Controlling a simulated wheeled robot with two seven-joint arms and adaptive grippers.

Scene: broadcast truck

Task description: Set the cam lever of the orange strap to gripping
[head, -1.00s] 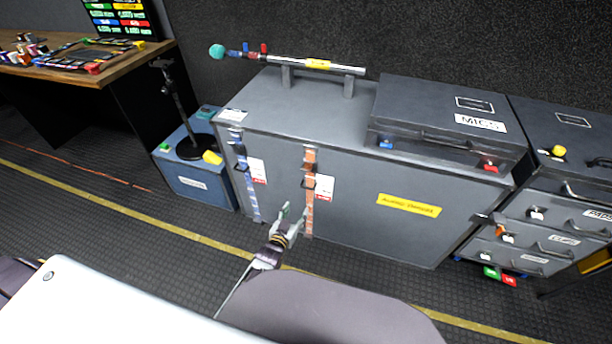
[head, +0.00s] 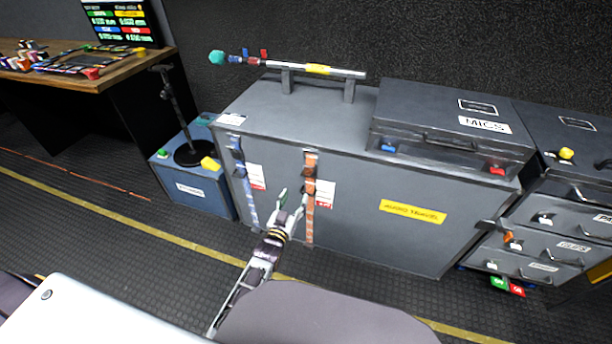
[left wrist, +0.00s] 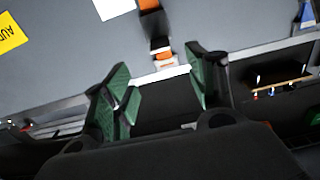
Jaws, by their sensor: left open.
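The orange strap (head: 310,222) hangs down the front of the grey case (head: 365,225). Its dark cam buckle (head: 309,186) sits on the upper part of the strap, and the lever's exact position is too small to tell. In the left wrist view part of the orange strap (left wrist: 161,43) and dark buckle parts show beyond the fingers. My left gripper (head: 292,200) is open and empty, just left of the strap and slightly below the buckle. Its green fingers (left wrist: 160,88) stand apart in the left wrist view. My right gripper is not in view.
A blue strap (head: 244,185) hangs on the same case to the left. White tags (head: 325,193) hang beside the straps. A MICS case (head: 450,125) and a pole on supports (head: 320,69) lie on top. A blue box (head: 195,185) stands left, with open floor in front.

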